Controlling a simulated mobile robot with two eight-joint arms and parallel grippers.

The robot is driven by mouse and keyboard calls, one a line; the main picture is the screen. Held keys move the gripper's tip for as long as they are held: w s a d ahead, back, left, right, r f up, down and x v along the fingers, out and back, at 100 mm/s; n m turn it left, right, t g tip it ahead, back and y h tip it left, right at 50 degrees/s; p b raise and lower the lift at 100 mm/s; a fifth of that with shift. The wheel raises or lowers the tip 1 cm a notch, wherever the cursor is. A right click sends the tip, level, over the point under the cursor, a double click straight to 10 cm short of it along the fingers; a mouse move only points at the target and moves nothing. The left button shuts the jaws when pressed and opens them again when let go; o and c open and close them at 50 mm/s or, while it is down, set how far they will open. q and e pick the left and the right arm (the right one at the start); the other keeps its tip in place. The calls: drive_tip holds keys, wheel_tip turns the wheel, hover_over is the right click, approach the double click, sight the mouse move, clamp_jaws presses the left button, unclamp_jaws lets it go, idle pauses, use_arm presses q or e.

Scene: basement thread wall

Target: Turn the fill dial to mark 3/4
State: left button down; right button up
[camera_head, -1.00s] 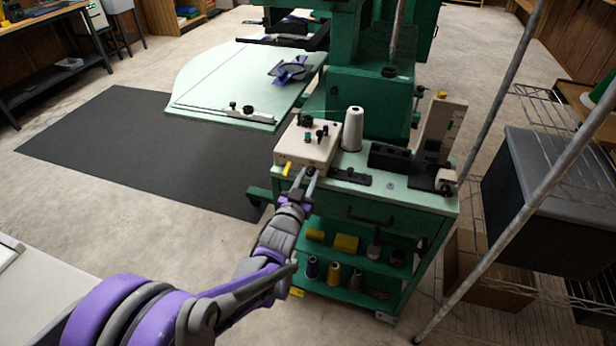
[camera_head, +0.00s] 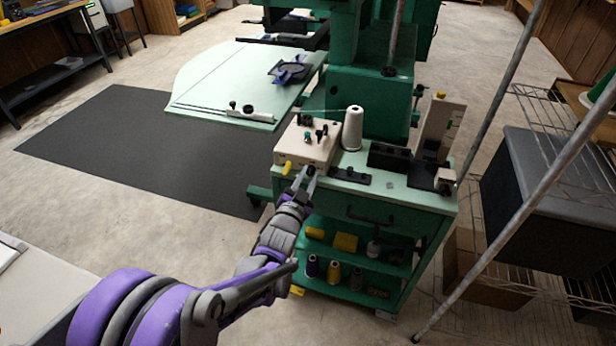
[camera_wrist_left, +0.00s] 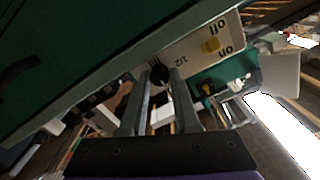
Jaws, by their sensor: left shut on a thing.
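The cream control box (camera_head: 292,153) stands at the front left corner of the green cart's top. On its front face is the black fill dial (camera_head: 311,170), right of a yellow switch (camera_head: 287,168). My left gripper (camera_head: 306,174) is at the dial, its two fingers shut on it. In the left wrist view the black dial (camera_wrist_left: 161,77) sits between the fingertips (camera_wrist_left: 159,82). A "1/2" mark shows beside it, with "off" and "on" around the yellow switch (camera_wrist_left: 212,45). The fingers hide part of the dial; I cannot read where it points. My right gripper is not in view.
A white thread cone (camera_head: 352,130) stands right of the box, near black fittings on the cart top. Thread spools (camera_head: 333,273) sit on the cart's shelves (camera_head: 385,262). A wire rack with a grey bin (camera_head: 560,200) is at the right. The floor left of the cart is clear.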

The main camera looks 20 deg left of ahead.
use_arm(q)
drive_tip(key=c, duration=0.9)
unclamp_jaws()
drive_tip(key=shift+s, duration=0.15)
drive_tip(key=s, duration=1)
drive_tip(key=shift+s+a+p, duration=0.15)
drive_tip(key=shift+s+p, duration=0.15)
